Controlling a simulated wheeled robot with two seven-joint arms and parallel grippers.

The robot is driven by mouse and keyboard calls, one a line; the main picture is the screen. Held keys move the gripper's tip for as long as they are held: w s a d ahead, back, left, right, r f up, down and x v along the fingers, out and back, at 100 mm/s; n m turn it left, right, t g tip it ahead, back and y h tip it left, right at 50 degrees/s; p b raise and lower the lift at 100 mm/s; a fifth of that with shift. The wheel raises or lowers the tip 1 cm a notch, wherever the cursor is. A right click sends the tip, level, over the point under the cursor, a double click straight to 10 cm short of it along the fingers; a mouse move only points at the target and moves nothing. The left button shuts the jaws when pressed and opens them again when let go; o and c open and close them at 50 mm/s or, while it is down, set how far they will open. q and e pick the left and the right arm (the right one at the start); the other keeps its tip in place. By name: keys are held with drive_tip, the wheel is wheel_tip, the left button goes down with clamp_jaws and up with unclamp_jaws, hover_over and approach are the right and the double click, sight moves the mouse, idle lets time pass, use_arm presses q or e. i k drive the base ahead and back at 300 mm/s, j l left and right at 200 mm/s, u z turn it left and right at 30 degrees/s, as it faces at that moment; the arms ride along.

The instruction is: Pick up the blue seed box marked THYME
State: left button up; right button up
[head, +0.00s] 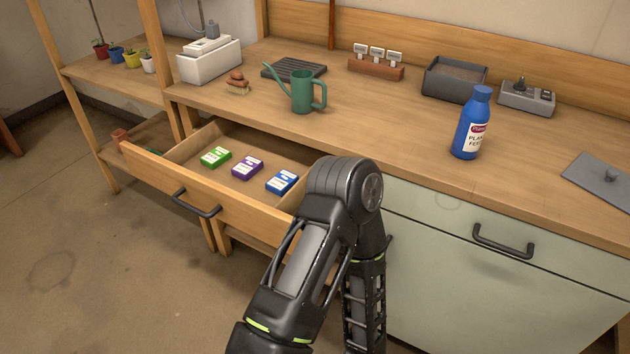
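A blue seed box (282,182) with a white label lies flat in the open wooden drawer (240,207), at its right end. Its lettering is too small to read. A purple seed box (247,167) lies in the middle and a green seed box (215,157) to the left, in a slanting row with gaps between them. One of my arms rises from the bottom centre and bends just right of the blue box, in front of the drawer's right end. Neither of my grippers shows in the head view.
On the bench top (400,130) stand a green watering can (302,92) behind the drawer and a blue plant feed bottle (471,124) to the right. A black drawer handle (195,203) sticks out in front. The drawer floor around the boxes is clear.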

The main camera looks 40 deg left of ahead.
sight(280, 184)
drive_tip(key=k+j, duration=0.1)
drive_tip(key=j, duration=0.45)
drive_tip(key=k+j, duration=0.1)
drive_tip(key=j, duration=0.4)
drive_tip(key=k+j, duration=0.1)
drive_tip(key=j, duration=0.45)
drive_tip(key=k+j, duration=0.1)
drive_tip(key=j, duration=0.4)
drive_tip(key=k+j, duration=0.1)
drive_tip(key=j, duration=0.45)
drive_tip(key=k+j, duration=0.1)
drive_tip(key=j, duration=0.45)
drive_tip(key=k+j, duration=0.15)
drive_tip(key=j, duration=0.35)
drive_tip(key=k+j, duration=0.1)
drive_tip(key=j, duration=0.45)
